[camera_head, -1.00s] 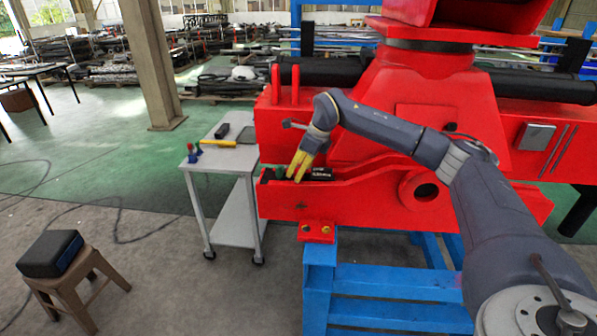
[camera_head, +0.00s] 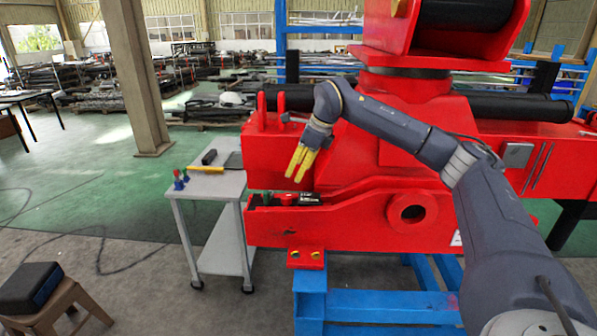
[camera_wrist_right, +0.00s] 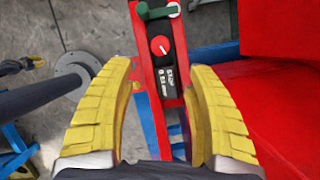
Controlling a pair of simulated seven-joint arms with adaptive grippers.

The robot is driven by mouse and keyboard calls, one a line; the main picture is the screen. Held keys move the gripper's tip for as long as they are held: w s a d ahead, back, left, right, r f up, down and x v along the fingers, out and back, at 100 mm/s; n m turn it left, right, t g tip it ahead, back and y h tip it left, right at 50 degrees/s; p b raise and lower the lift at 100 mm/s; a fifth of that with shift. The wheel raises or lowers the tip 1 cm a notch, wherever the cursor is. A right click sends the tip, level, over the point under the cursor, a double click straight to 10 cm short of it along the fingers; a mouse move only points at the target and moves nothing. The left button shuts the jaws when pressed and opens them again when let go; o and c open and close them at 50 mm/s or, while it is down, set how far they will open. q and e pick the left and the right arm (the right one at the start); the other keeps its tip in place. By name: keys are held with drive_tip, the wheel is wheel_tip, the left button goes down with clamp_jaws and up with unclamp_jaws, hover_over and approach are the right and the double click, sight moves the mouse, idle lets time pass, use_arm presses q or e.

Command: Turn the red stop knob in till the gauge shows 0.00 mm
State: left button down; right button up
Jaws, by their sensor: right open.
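The red stop knob (camera_wrist_right: 160,45) shows in the right wrist view as a round red dial with a white mark, set in a dark plate in a narrow red channel. Beside it is the black gauge (camera_wrist_right: 167,83) with small white lettering, its digits too small to read surely. In the head view the gauge (camera_head: 309,199) sits in the slot of the red beam. My right gripper (camera_head: 299,166) has yellow fingers, points down and is above the knob, apart from it. Its fingers (camera_wrist_right: 160,110) are open and empty, on either side of the channel. My left gripper is not in view.
The red beam's raised side (camera_head: 365,190) rises right of the slot. A grey trolley (camera_head: 215,185) with small tools stands left, and a stool (camera_head: 60,303) with a dark box stands front left.

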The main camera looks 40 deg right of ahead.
wheel_tip(320, 180, up, 5)
drive_tip(key=n+g+h, duration=0.3)
drive_tip(key=n+g, duration=0.1)
drive_tip(key=n, duration=0.1)
hover_over(285, 196)
wheel_tip(285, 196, down, 17)
drive_tip(key=shift+d+r, duration=0.1)
idle(0.9)
drive_tip(key=shift+o, duration=0.2)
clamp_jaws()
idle(0.3)
